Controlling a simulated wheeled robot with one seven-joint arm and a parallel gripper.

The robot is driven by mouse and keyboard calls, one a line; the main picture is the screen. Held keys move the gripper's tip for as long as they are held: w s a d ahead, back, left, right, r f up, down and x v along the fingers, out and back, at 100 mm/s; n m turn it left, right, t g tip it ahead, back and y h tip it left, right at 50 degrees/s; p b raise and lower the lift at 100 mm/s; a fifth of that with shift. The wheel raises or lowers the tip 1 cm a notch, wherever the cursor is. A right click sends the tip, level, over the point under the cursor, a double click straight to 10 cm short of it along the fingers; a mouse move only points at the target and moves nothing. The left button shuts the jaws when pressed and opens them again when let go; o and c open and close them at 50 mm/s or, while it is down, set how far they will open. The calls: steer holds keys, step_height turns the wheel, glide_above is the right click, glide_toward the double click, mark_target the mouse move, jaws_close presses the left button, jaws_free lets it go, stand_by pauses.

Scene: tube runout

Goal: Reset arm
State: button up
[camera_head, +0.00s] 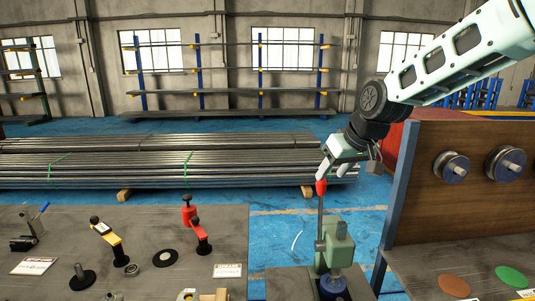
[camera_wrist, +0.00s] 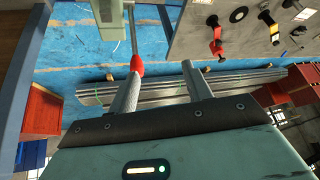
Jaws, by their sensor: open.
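My gripper (camera_head: 328,169) is at the end of my arm, right of centre in the head view, tilted downward. Its two fingers are spread open in the wrist view (camera_wrist: 162,78), with nothing held between them. A lever with a red knob (camera_head: 321,187) rises from a green device (camera_head: 336,245) just below my gripper. In the wrist view the red knob (camera_wrist: 137,62) shows at the tip of the left finger; I cannot tell whether they touch.
A grey table (camera_head: 120,230) at left carries several clamps and gauges. A wooden panel (camera_head: 450,190) with spools stands close at right. Bundled tubes (camera_head: 130,165) lie behind on the blue floor. Storage racks (camera_head: 230,90) line the back wall.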

steer(key=s+a+f+n+g+b, duration=0.1)
steer(key=s+a+f, duration=0.25)
steer(key=s, duration=0.55)
steer(key=s+a+f+n+g+b, duration=0.1)
steer(key=s+a+f+g, duration=0.2)
steer(key=s, duration=0.5)
steer(key=s+f+n+h+b, duration=0.1)
steer(key=s+f, duration=0.2)
steer(key=s, duration=0.6)
steer(key=s+d+f+g+h+b, duration=0.1)
steer(key=s+f, duration=0.2)
steer(key=s, duration=0.7)
steer(key=shift+s+d+f+n, duration=0.2)
steer(key=shift+d+n, duration=0.1)
steer(key=shift+n, duration=0.1)
